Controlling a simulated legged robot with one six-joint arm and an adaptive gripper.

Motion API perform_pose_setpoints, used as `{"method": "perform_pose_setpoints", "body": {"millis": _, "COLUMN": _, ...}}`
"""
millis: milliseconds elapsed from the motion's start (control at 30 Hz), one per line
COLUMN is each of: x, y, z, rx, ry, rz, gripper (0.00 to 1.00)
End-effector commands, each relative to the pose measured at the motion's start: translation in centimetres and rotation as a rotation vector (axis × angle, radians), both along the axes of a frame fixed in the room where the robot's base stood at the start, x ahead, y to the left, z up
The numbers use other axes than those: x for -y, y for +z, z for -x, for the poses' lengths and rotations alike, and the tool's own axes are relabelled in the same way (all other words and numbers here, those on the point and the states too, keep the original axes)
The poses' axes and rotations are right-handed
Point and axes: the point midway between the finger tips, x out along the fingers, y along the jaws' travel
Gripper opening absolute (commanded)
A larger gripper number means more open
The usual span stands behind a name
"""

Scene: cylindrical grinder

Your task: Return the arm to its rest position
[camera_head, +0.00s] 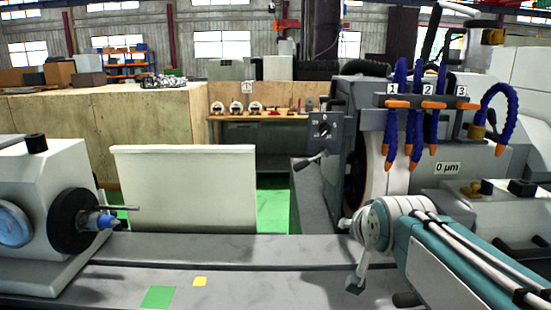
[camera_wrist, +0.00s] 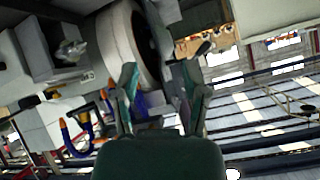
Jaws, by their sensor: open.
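My arm (camera_head: 455,255), teal and white with cables along it, reaches in from the lower right of the head view, in front of the grinder. My gripper (camera_wrist: 162,98) shows in the wrist view with its two teal fingers apart. I see nothing held between them. Behind the fingers are the pale grinding wheel (camera_wrist: 122,45) and a blue hose, with the picture strongly tilted.
The grinding wheel (camera_head: 392,165) and blue coolant hoses (camera_head: 417,105) stand behind my arm. The workhead (camera_head: 50,205) is at left. A workbench (camera_head: 265,116) stands behind.

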Motion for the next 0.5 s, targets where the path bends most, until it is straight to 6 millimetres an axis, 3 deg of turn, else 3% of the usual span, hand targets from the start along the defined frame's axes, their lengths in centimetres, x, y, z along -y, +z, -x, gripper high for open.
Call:
{"method": "perform_pose_setpoints", "body": {"millis": 33, "x": 0.0, "y": -0.8, "z": 1.9, "rx": -0.034, "ry": 0.015, "rz": 0.020, "gripper": 0.57}}
{"method": "perform_pose_setpoints", "body": {"millis": 300, "x": 0.0, "y": -6.1, "z": 11.6, "rx": -0.245, "ry": 0.122, "rz": 0.132, "gripper": 0.57}}
{"method": "perform_pose_setpoints", "body": {"millis": 500, "x": 0.0, "y": -10.0, "z": 18.0, "rx": -0.385, "ry": 0.209, "rz": 0.195, "gripper": 0.57}}
